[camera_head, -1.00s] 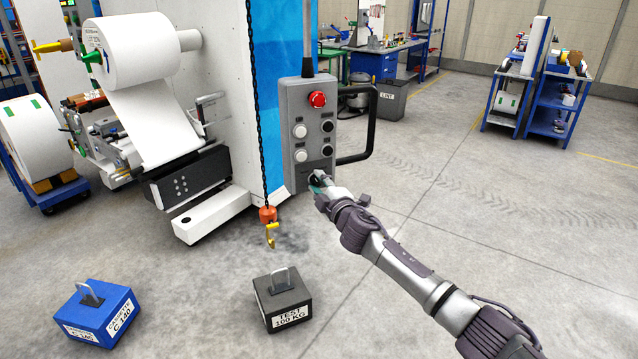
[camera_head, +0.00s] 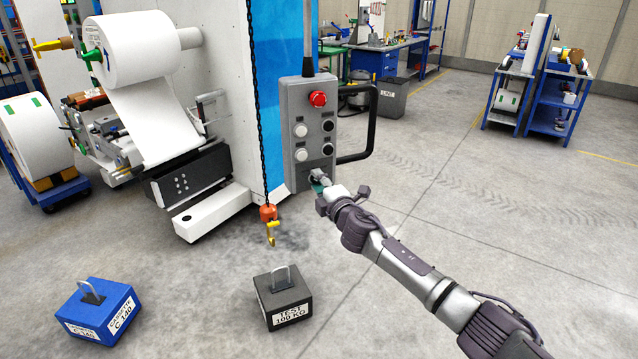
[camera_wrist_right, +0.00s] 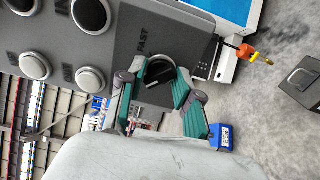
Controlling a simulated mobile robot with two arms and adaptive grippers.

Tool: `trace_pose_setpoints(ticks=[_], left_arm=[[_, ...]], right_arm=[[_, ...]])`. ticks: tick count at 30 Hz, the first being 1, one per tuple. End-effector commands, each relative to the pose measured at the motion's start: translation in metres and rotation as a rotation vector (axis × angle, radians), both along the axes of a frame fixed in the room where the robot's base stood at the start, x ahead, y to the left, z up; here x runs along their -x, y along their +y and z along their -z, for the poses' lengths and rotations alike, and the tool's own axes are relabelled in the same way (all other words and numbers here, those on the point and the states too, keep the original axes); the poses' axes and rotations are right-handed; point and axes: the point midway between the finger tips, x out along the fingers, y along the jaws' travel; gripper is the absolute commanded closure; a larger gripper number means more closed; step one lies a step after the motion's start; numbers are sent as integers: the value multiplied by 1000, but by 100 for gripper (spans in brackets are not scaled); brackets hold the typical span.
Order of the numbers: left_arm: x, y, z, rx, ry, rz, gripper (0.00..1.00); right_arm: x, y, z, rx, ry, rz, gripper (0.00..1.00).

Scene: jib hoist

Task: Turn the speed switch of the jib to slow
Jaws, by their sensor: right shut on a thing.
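The grey control pendant (camera_head: 313,113) hangs in the middle of the head view, with a red stop button (camera_head: 318,99) and several round push buttons. My right gripper (camera_head: 318,180) is at its lower end. In the right wrist view, the teal-padded fingers of this gripper (camera_wrist_right: 162,88) are shut on the black knob of the speed switch (camera_wrist_right: 158,82), one on each side. The word FAST (camera_wrist_right: 142,40) shows beside the knob; the slow label is not visible. I cannot tell exactly where the knob points. My left gripper is out of view.
The orange and yellow hook (camera_head: 269,221) hangs on a black chain left of the pendant. A black test weight (camera_head: 283,297) and a blue cassette block (camera_head: 98,310) lie on the floor. A black handle (camera_head: 372,125) sticks out on the pendant's right.

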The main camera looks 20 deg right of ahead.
Motion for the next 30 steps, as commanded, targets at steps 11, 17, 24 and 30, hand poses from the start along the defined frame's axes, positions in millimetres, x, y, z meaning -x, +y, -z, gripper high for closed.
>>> trace_pose_setpoints(ticks=[11,17,24,30], left_arm=[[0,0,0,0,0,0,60],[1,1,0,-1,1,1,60],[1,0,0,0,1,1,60],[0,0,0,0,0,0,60]], right_arm=[[0,-1,-1,2,-1,1,46],[0,-1,0,0,0,1,46],[19,-4,1,3,0,1,46],[56,-9,1,2,1,0,46]])
